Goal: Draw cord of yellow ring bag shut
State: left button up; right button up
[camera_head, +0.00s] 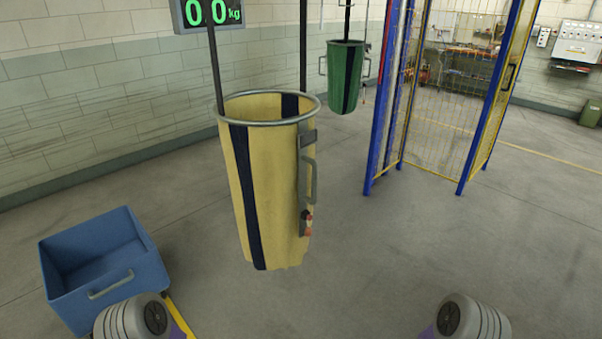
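The yellow bag (279,190) with dark vertical stripes hangs upright in the middle, its bottom above the floor. A grey metal ring (262,122) runs round its wide open mouth. Dark hangers rise from the ring on both sides. A grey bracket with a handle (313,180) is on the bag's right side. A small red and dark part (307,224) sits low beside it; I cannot tell whether it belongs to the cord. No cord can be made out clearly. Only grey rounded parts of my arms show at the bottom left and right; neither gripper is in view.
A blue bin (92,260) with a handle stands at the left. A green bag (345,75) hangs behind. A display (209,14) reads 0.0 kg. A blue-framed mesh cage (450,90) stands back right. The floor right of the yellow bag is clear.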

aim_at(307, 231)
jog(key=u, duration=0.3)
jog(key=k, duration=0.3)
jog(key=z, duration=1.15)
jog(key=i, duration=1.65)
jog(key=u, duration=1.15)
jog(key=i, duration=0.75)
jog(key=u, duration=0.6)
